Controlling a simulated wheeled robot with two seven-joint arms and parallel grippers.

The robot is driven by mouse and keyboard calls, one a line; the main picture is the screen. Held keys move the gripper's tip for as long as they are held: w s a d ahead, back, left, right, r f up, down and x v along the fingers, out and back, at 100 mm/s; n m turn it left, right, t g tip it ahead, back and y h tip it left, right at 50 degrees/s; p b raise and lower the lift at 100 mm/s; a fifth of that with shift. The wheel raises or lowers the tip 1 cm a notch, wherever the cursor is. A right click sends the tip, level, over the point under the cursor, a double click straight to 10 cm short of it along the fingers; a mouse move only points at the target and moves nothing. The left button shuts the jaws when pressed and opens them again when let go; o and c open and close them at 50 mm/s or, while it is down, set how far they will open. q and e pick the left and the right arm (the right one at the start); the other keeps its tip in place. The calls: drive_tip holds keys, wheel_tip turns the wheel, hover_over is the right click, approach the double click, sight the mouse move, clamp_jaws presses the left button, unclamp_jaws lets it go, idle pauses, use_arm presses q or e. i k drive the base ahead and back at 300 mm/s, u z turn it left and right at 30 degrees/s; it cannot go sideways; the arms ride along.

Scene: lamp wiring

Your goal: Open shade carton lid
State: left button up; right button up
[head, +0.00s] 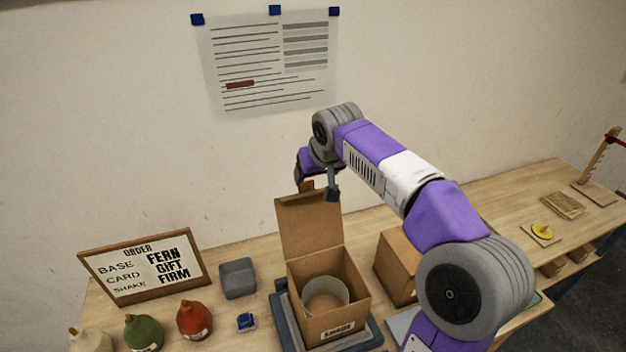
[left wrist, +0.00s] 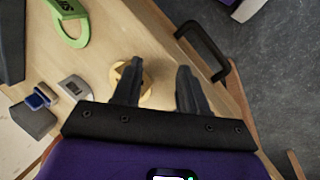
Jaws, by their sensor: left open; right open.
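The brown cardboard carton (head: 350,300) stands open on a dark tray on the table. Its lid (head: 308,228) stands up at the back edge, roughly upright. A pale round hollow thing (head: 341,290) sits inside, probably the shade. My right gripper (head: 319,190) is open at the top edge of the lid, with its fingers pointing down; whether it touches the lid I cannot tell. My left gripper (left wrist: 158,70) shows in the left wrist view, open and empty above the table near its edge. The left arm is not in the head view.
A second brown box (head: 396,267) stands right of the carton. A grey bin (head: 238,278), an order sign (head: 147,266) and several bottles are to the left. In the left wrist view a yellow disc (left wrist: 146,88) and a black handle (left wrist: 204,48) lie near the fingers.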

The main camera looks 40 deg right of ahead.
sight(308, 224)
drive_tip(key=k, duration=1)
